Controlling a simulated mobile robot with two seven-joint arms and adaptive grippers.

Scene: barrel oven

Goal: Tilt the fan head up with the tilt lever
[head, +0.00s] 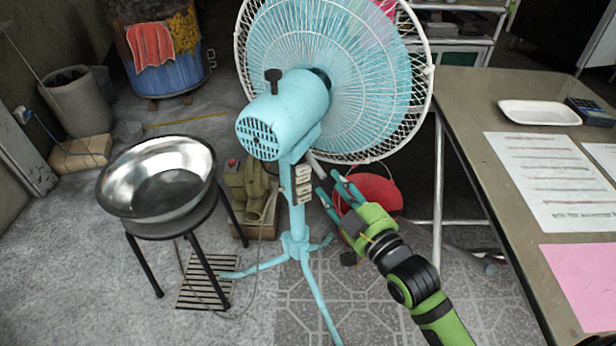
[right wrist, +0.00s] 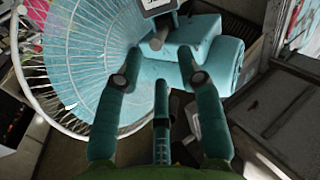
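A turquoise pedestal fan (head: 285,115) stands in the middle of the head view, its white wire guard facing away to the upper right. A short grey lever (head: 316,168) sticks out to the right from the neck below the motor. It also shows as a grey stub (right wrist: 157,40) beside the motor housing (right wrist: 215,55) in the right wrist view. My right gripper (head: 330,184) is open and empty, its fingertips close to the lever's end. In the right wrist view the lever lies ahead of the spread fingers (right wrist: 159,65); contact cannot be told. My left gripper is not in view.
The control box (head: 302,184) sits on the pole just below the lever. A red bucket (head: 382,192) is behind my right gripper. A table (head: 462,120) stands at the right. A metal bowl (head: 160,180) on a stool stands at the left.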

